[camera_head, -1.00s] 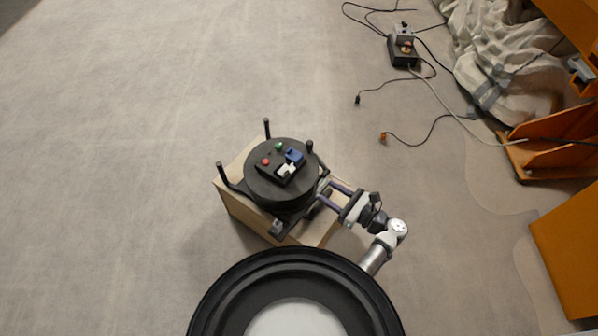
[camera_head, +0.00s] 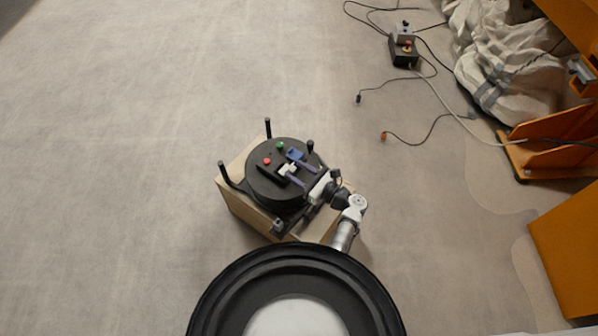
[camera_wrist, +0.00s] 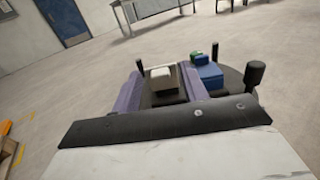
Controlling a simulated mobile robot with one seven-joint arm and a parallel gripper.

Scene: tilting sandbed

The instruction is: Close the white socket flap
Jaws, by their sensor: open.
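The white socket (camera_head: 286,169) sits on the round black top of a stand, beside the blue socket (camera_head: 294,154). It also shows in the wrist view (camera_wrist: 163,79), with the blue socket (camera_wrist: 209,74) to its right. I cannot tell how far the white flap stands open. My gripper (camera_head: 294,173) reaches over the disc from the right, its purple fingers apart and empty. In the wrist view my gripper (camera_wrist: 162,75) has one finger on each side of the white socket in the picture. Whether a finger touches it I cannot tell.
The black disc (camera_head: 259,190) carries a red button (camera_head: 267,161) and a green button (camera_head: 280,146). Upright black posts (camera_head: 268,128) stand around it. A wooden box (camera_head: 238,207) is underneath. Cables and a control box (camera_head: 403,53) lie far off on the floor.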

